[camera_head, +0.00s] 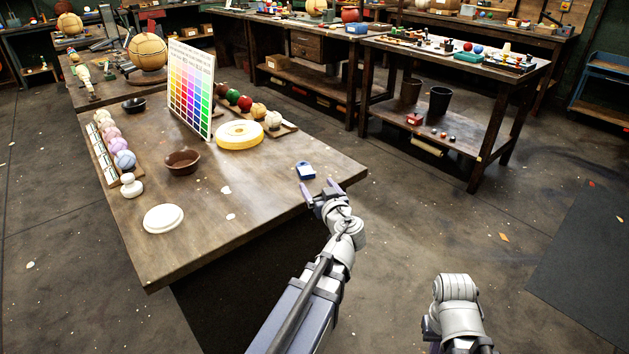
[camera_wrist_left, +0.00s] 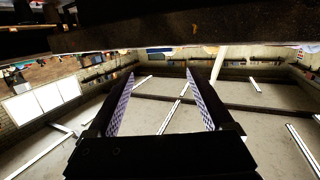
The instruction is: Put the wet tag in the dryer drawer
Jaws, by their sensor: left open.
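A small blue object with a pale top (camera_head: 306,171), possibly the wet tag, lies near the right edge of the near table (camera_head: 270,185). My left gripper (camera_head: 319,187) is open and empty at that table edge, just nearer than the blue object and apart from it. The left wrist view shows its two spread fingers (camera_wrist_left: 160,103) with nothing between them. A wooden bench drawer (camera_head: 306,46) shows at the back; I cannot tell if it is the dryer drawer. My right arm shows at the lower right, its gripper out of view.

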